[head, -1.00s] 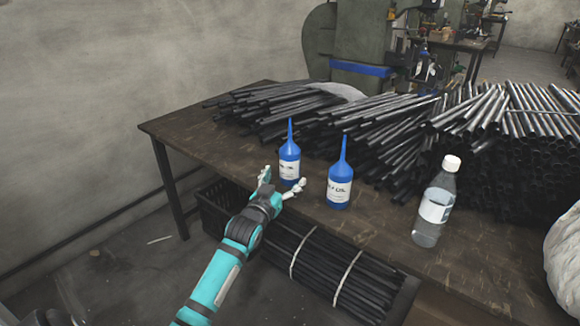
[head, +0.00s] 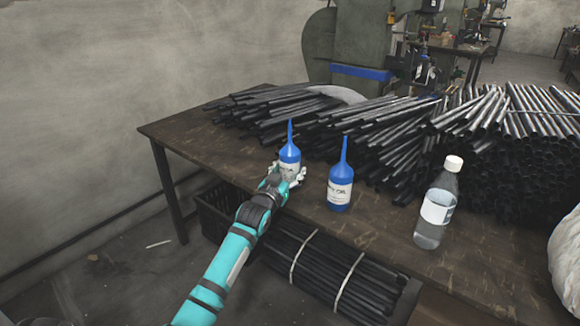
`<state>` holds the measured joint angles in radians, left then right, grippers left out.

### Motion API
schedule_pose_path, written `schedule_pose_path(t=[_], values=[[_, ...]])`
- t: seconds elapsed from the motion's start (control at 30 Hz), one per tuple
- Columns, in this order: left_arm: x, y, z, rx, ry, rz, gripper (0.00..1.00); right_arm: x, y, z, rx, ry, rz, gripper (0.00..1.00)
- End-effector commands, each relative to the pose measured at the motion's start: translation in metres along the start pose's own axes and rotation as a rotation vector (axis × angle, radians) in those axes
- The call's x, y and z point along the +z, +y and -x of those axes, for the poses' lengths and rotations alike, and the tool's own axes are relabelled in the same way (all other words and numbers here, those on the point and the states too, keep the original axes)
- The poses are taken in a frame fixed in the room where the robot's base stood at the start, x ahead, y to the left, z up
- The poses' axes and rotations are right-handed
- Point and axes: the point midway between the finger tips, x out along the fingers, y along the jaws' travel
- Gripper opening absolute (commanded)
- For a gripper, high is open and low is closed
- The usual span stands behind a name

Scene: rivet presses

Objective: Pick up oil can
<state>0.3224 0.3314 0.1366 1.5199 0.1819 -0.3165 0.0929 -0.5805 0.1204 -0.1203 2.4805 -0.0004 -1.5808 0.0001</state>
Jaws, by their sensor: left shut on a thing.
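Two blue oil cans with long pointed spouts and white labels stand upright near the table's front edge. My left gripper (head: 288,176) is shut on the left oil can (head: 289,153), with its fingers around the lower part, which they partly hide. I cannot tell whether that can's base touches the table. The right oil can (head: 340,183) stands free, a short way to the right of my gripper. My right gripper is not in view.
A clear bottle with a white cap (head: 437,210) stands to the right. Piles of dark metal tubes (head: 400,135) cover the back of the wooden table (head: 200,133). Below are a black crate (head: 213,214) and bundled tubes (head: 322,268). The table's left end is bare.

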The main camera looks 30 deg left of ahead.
Motion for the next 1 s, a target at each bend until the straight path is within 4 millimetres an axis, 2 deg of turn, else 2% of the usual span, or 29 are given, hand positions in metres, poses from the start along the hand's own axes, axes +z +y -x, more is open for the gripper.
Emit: schedule_pose_path(t=[0.03, 0.2, 0.53, 0.73, 0.87, 1.0], values=[[0.0, 0.0, 0.0, 0.0, 0.0, 0.0, 0.36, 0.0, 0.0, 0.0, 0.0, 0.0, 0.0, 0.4], [0.0, 0.0, 0.0, 0.0, 0.0, 0.0, 0.13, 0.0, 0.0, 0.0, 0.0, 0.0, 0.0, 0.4], [-0.005, 0.0, 0.0, 0.0, 0.004, 0.0, 0.12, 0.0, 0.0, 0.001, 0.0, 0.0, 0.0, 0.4], [-0.025, 0.0, 0.0, 0.0, 0.005, 0.0, 0.12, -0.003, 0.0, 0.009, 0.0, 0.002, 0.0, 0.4], [-0.041, 0.002, 0.003, 0.001, 0.003, 0.001, 0.12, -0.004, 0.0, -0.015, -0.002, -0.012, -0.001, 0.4], [-0.04, 0.016, 0.032, 0.002, 0.001, 0.004, 0.12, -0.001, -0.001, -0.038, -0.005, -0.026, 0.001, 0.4]])
